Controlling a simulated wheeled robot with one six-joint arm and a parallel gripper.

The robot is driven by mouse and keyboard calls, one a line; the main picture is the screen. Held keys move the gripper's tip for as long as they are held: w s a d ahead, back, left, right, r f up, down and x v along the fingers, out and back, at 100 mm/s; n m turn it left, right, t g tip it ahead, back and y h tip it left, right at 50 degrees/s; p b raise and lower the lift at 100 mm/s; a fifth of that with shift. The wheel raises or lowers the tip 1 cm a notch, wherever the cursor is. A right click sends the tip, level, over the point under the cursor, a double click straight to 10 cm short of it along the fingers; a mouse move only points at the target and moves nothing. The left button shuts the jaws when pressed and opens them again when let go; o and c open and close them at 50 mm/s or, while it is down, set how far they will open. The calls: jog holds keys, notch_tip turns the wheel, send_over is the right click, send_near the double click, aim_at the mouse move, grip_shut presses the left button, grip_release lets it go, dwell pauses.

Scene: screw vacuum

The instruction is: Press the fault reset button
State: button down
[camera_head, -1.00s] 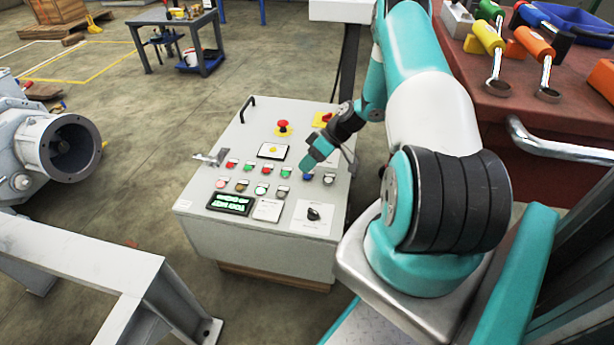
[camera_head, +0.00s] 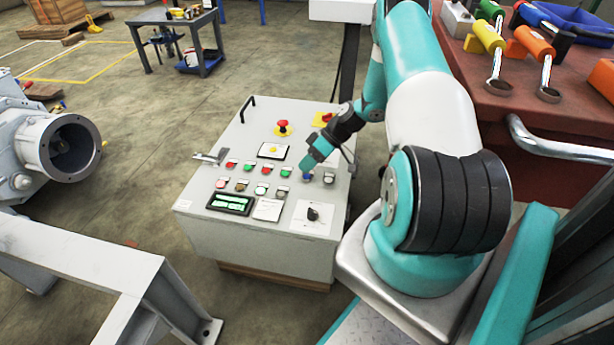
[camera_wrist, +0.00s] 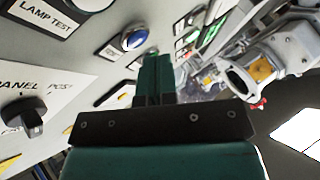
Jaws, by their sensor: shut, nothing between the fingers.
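The grey control panel (camera_head: 225,178) stands in the middle of the head view with rows of small buttons. A blue button (camera_head: 307,178) sits at the right of the upper row. In the wrist view the blue button (camera_wrist: 134,39) has a pale ring and lies just beyond and left of my fingertips; no label saying fault reset is readable. My gripper (camera_head: 309,165) is shut and empty, its tip just above the blue button. In the wrist view my gripper (camera_wrist: 153,60) points toward the panel face. A small gap seems to separate them, but contact cannot be ruled out.
A grey-white button (camera_head: 329,178) lies right of the blue one. A "LAMP TEST" label (camera_wrist: 48,18), a black rotary knob (camera_head: 313,214) and a red emergency stop (camera_head: 283,126) are also on the panel. A lit green display (camera_head: 230,203) sits low left. A red tool bench (camera_head: 480,90) stands at right.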

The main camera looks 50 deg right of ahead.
jog(key=shift+f, duration=0.35)
jog(key=shift+f+b, duration=0.45)
dwell(0.4)
jog(key=shift+r, duration=0.15)
dwell(0.3)
jog(key=shift+r+p, duration=0.7)
jog(key=shift+r, duration=0.1)
notch_tip(320, 180, up, 5)
jog(key=p, duration=0.4)
dwell(0.6)
